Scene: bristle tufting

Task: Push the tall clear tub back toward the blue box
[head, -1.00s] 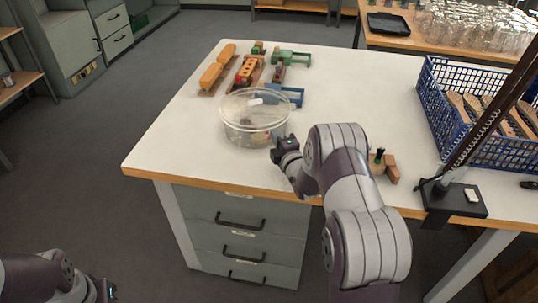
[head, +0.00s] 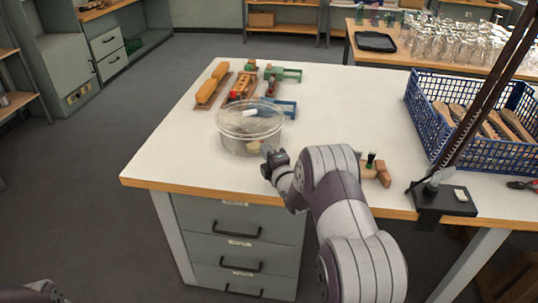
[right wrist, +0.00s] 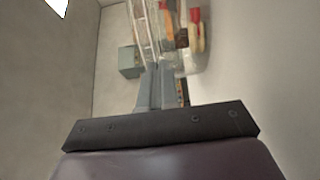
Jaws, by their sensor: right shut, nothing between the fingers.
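The clear tub (head: 232,142) stands upright on the white table near its front left part, with a white piece seen at its rim and small items seen through its wall. My right gripper (head: 270,162) is shut and empty, low at the tub's front right side. Whether it touches the wall I cannot tell. In the right wrist view the closed fingers (right wrist: 155,85) point at the tub's clear wall (right wrist: 146,35). A blue box-like crate (head: 480,151) of open mesh stands at the table's right side. My left gripper is out of view; only a bit of that arm shows.
Behind the tub are wooden toy pieces, including an orange one (head: 211,86), a green one (head: 285,74) and a small blue frame (head: 288,107). A wooden piece (head: 376,170) lies right of my arm. A black stand base (head: 440,199) sits at the front right edge. The table's middle is clear.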

